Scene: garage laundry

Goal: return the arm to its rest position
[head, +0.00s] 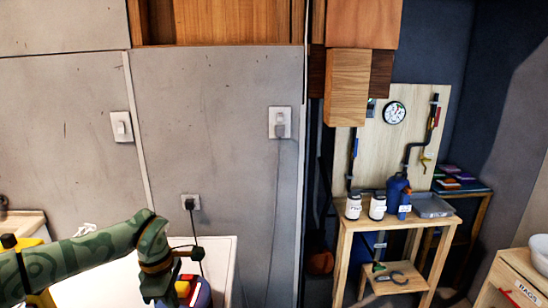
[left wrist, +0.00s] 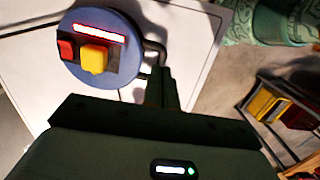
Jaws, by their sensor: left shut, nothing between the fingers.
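My left arm, green and patterned, comes in from the left in the head view. Its dark left gripper (head: 192,252) is over the white surface at the bottom, and it also shows in the left wrist view (left wrist: 165,85). The gripper is shut and holds nothing. Close by is a round blue device (left wrist: 75,22) with a red button, a yellow button and a lit display. In the head view this device (head: 203,297) is partly hidden by my wrist and cut by the lower edge. I cannot tell whether the gripper touches it. My right gripper is not in view.
The device sits on a white top (head: 228,270) against a grey wall with a switch (head: 121,127) and sockets. A cord hangs near my gripper. At right stands a wooden workbench (head: 346,222) with white jars, a blue bottle and a grey tray.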

